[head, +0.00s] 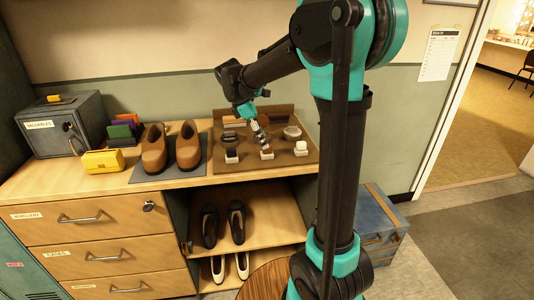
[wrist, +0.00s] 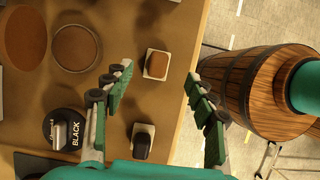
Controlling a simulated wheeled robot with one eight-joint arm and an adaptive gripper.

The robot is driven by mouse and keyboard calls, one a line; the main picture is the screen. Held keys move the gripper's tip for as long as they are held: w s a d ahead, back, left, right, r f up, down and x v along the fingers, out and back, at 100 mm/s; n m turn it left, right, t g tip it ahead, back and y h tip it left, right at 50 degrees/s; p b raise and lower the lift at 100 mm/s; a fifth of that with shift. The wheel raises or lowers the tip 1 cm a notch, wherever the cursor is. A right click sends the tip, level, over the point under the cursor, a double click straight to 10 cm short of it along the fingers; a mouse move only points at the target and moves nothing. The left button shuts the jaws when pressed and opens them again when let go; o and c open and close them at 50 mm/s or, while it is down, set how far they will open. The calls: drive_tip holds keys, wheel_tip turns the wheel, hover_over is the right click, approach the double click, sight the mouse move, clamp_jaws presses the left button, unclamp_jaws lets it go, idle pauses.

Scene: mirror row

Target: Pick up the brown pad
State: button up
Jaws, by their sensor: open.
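The brown pad (wrist: 156,66) is a small brown-topped piece on a white block, upright near the front edge of the brown mat (head: 222,168). In the wrist view it lies ahead of and between my gripper's spread fingers, touching neither. My gripper (head: 260,136) is open and empty above the mat; its fingers also show in the wrist view (wrist: 157,98). A similar black-topped pad (wrist: 143,142) stands nearer the gripper's base.
A tin marked BLACK (wrist: 64,130) and a round brown tin (wrist: 77,48) stand on the mat. Brown shoes (head: 188,146) and a yellow box (head: 103,161) are to the left on the counter. A wooden barrel (wrist: 258,90) stands beyond the counter's front edge.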

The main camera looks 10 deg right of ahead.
drive_tip(key=shift+x, duration=2.9)
drive_tip(key=shift+w, duration=0.15)
drive_tip(key=shift+c, duration=0.5)
drive_tip(key=c, duration=1)
drive_tip(key=shift+r, duration=0.15)
drive_tip(key=shift+c, duration=0.2)
wheel_tip(320, 180, up, 20)
